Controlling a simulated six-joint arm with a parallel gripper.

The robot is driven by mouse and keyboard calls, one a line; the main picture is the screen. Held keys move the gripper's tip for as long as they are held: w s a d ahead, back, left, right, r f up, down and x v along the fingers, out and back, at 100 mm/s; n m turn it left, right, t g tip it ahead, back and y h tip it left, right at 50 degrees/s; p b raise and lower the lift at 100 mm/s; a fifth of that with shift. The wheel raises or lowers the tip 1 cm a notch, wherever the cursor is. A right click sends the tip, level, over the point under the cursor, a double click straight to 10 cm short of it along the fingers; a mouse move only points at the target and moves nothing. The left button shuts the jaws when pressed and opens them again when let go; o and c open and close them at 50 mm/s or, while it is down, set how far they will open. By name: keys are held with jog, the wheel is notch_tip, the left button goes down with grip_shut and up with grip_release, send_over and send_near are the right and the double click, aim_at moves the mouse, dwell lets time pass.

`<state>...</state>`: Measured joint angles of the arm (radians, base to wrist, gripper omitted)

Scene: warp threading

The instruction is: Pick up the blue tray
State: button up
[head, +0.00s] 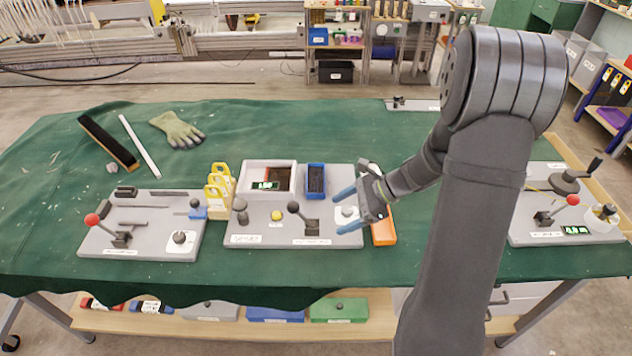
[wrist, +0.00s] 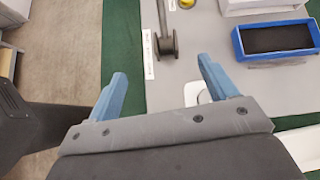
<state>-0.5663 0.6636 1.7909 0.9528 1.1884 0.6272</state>
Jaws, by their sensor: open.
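The small blue tray (head: 316,196) with a dark inside stands at the back of the middle grey board (head: 262,229), right of a white box. In the wrist view the blue tray (wrist: 283,54) is at the upper right, beyond the right finger. My gripper (head: 343,211) is open, with two blue fingers apart and nothing visible between them. It is over the right part of the middle board, to the right of and nearer than the tray. In the wrist view my gripper (wrist: 162,70) straddles the board's edge.
A white box (head: 267,165) and yellow-topped pieces (head: 219,180) stand left of the tray. A black-knobbed lever (head: 302,215) rises in front of it. An orange block (head: 384,233) lies beside the board. Other lever boards stand left and right. The green cloth behind is mostly clear.

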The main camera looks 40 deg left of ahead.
jog(key=n+h, duration=0.1)
jog(key=a+n+t+h, duration=0.1)
jog(key=n, duration=0.1)
jog(key=shift+s+a, duration=0.1)
jog(key=shift+a, duration=0.05)
jog(key=w+a+r+n+t+h, duration=0.1)
jog(key=w+a+r+n+t, duration=0.1)
jog(key=a+r+n+t, duration=0.4)
jog(key=w+a+r+n+t+h, duration=0.1)
jog(key=w+a+r+n+t, duration=0.25)
jog(key=a+n, duration=0.4)
send_near(316, 180)
jog(key=shift+w+a+f, duration=0.1)
jog(key=shift+w+f, duration=0.15)
jog(key=shift+w, duration=0.15)
jog(key=x, duration=0.4)
jog(key=shift+s+f, duration=0.3)
jog(key=shift+f, duration=0.05)
jog(key=shift+w+a+f, duration=0.15)
jog(key=shift+w+f, duration=0.05)
jog(key=shift+f, duration=0.25)
jog(key=c, duration=1.3)
jog(key=shift+r, duration=0.1)
jog(key=shift+c, duration=0.2)
